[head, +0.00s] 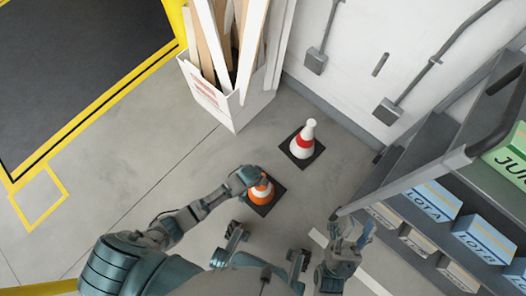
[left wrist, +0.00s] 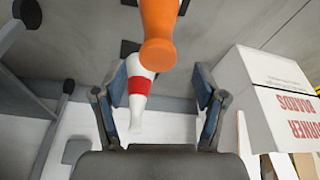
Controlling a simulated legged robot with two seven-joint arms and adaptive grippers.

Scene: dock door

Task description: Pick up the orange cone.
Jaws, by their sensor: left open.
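The orange cone (head: 261,191), with a white band, stands upright on a dark square base on the floor. My left gripper (head: 249,176) is over it in the head view and hides part of its top; its fingers are hard to make out there. In the left wrist view the left gripper (left wrist: 159,78) is open. The orange cone's rounded tip (left wrist: 158,50) shows between and beyond its fingers, with no finger seen touching it. My right gripper (head: 349,232) is open and empty, to the right, near the shelf.
A white cone with a red band (head: 304,138) stands beyond the orange one; it also shows in the left wrist view (left wrist: 138,92). A white box of boards (head: 232,105) stands by the wall. A shelf rack (head: 400,172) with boxes is at right. Floor at left is clear.

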